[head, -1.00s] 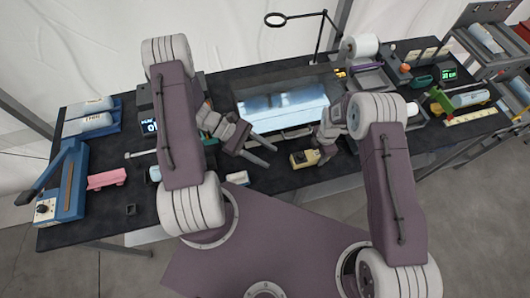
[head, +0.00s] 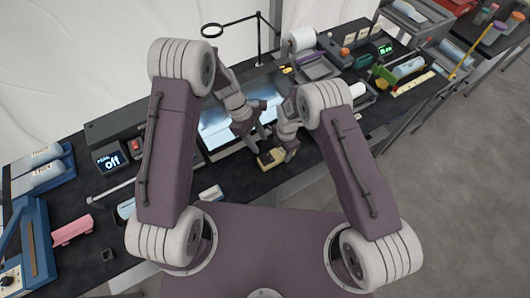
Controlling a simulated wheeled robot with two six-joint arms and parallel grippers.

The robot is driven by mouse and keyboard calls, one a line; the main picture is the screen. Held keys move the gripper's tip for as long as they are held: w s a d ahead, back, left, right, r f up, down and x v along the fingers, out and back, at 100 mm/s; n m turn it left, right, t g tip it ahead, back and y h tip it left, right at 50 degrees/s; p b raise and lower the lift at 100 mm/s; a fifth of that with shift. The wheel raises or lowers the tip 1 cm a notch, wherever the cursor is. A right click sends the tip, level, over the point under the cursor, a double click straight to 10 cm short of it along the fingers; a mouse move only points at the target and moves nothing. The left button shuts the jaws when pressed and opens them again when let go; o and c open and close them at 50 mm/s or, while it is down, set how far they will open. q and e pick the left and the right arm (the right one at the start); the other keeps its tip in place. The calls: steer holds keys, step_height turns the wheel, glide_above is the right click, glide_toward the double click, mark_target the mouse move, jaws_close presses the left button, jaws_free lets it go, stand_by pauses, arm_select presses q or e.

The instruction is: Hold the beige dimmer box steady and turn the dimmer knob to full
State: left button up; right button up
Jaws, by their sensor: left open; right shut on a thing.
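The beige dimmer box (head: 271,159) sits near the front edge of the dark table, in the middle of the head view. It shows a dark patch on top; the knob cannot be made out at this size. My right gripper (head: 287,149) is shut on the box at its right side, and its fingers are partly hidden by the wrist. My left gripper (head: 257,136) is open and empty, fingers pointing down just behind and above the box. I cannot tell whether it touches the box.
A bright light panel (head: 219,126) lies behind the box, partly covered by my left arm. A magnifier on a stand (head: 212,30) and a white roll (head: 301,40) stand at the back. A small white block (head: 210,193) lies left of the box.

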mark_target(267, 155)
arm_select(q)
steer(key=x, duration=0.7)
steer(key=shift+d+f, duration=0.1)
steer(key=shift+f, duration=0.15)
